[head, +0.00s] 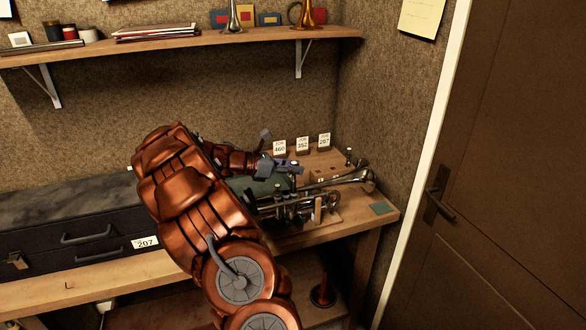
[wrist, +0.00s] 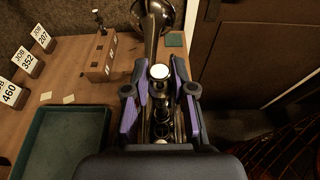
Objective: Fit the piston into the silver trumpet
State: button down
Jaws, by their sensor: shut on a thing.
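The silver trumpet (head: 300,206) lies on the right end of the workbench, its bell (head: 362,177) pointing right. In the wrist view its bell (wrist: 158,10) is at the top, and its valve casings (wrist: 162,130) show below my gripper. My gripper (wrist: 160,82) is shut on a piston (wrist: 159,72) with a pale round top, held between the purple finger pads. In the head view my gripper (head: 292,167) is above the trumpet's valve area. The piston's lower end is hidden, so I cannot tell whether it is in a casing.
A wooden block (wrist: 97,66) with a small upright part stands left of the bell. Cards reading JOB 460 (head: 280,147), 352 and 207 stand behind. A green tray (wrist: 104,118) is to the left. A black case (head: 60,222) fills the bench's left; a door (head: 510,180) is at right.

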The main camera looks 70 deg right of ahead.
aim_at(293, 182)
jog(key=shift+r+p, duration=0.9)
jog(key=shift+r, duration=0.45)
jog(key=shift+p, duration=0.75)
dwell(1.1)
jog(key=shift+f+b, duration=1.7)
jog(key=shift+f, duration=2.3)
jog(key=c, duration=0.9)
grip_release()
